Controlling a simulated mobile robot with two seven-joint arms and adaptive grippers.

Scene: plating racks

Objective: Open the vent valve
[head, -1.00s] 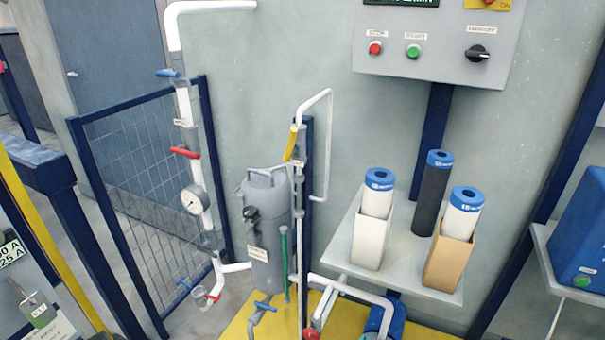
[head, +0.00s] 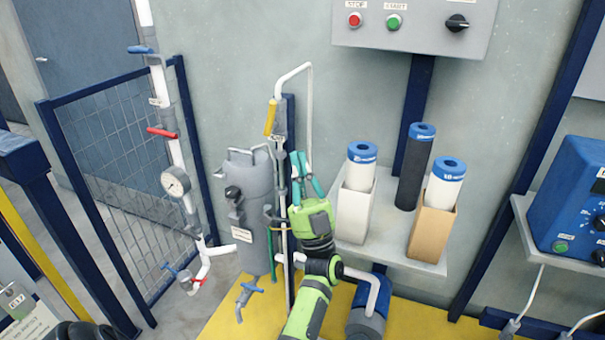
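A valve with a yellow lever handle (head: 270,117) sits high on the thin vertical pipe beside the grey filter housing (head: 257,210). Its handle points nearly along the pipe, tilted slightly. A small tag is just below it, too small to read, so I take this as the vent valve. My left gripper (head: 299,156) has teal fingers pointing up, with a gap between them. It is open and empty, below and right of the yellow handle and apart from it. My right gripper is not in view.
A shelf (head: 397,255) with boxed filter cartridges (head: 357,190) stands right of my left arm. A gauge (head: 175,182), a red-handled valve (head: 162,132) and blue-handled valves (head: 140,50) are on pipework at left. A mesh fence (head: 115,150) stands behind. A control panel (head: 420,35) hangs above.

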